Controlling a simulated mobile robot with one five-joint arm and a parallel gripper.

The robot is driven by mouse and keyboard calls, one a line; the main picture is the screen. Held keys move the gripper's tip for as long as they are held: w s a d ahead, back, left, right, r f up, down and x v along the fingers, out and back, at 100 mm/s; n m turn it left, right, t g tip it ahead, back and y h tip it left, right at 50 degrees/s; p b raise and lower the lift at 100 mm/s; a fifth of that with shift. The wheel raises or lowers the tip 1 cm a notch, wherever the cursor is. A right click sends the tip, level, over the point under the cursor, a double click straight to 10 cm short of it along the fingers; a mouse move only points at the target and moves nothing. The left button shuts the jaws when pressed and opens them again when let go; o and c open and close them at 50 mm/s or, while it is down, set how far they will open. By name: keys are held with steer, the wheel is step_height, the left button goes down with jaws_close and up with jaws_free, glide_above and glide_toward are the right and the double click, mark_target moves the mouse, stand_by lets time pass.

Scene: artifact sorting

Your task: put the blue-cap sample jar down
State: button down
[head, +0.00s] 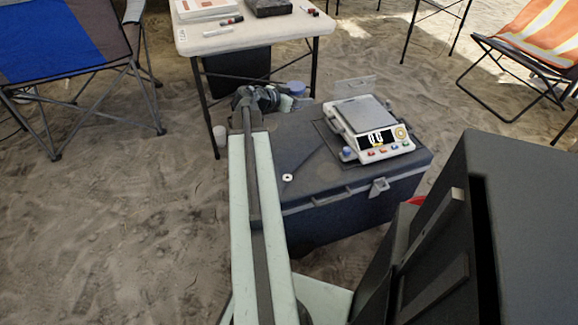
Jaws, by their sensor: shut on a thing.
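My gripper (268,98) is at the far left end of the dark case's lid, at the end of my pale green arm. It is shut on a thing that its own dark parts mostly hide. A small blue cap (297,88) shows just to the right of the gripper and fits the blue-cap sample jar. A pale greenish shape sits just below the cap. I cannot tell whether the jar touches the lid.
A white scale (372,128) stands on the dark case (352,200), with a small white ring (287,177) on the lid. A white table (255,35) stands behind. A dark cabinet-like block fills the lower right.

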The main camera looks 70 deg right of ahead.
steer(key=b, duration=0.4)
glide_above(295, 138)
step_height(295, 138, down, 6)
step_height(295, 138, down, 10)
steer(key=b, duration=0.9)
steer(key=shift+f+b, duration=0.25)
steer(key=shift+b, duration=0.15)
steer(key=shift+r, duration=0.25)
steer(key=shift+a+f, duration=0.15)
steer(key=shift+f, duration=0.25)
steer(key=shift+s+b, duration=0.1)
steer(key=shift+b, duration=0.3)
steer(key=shift+a, duration=0.1)
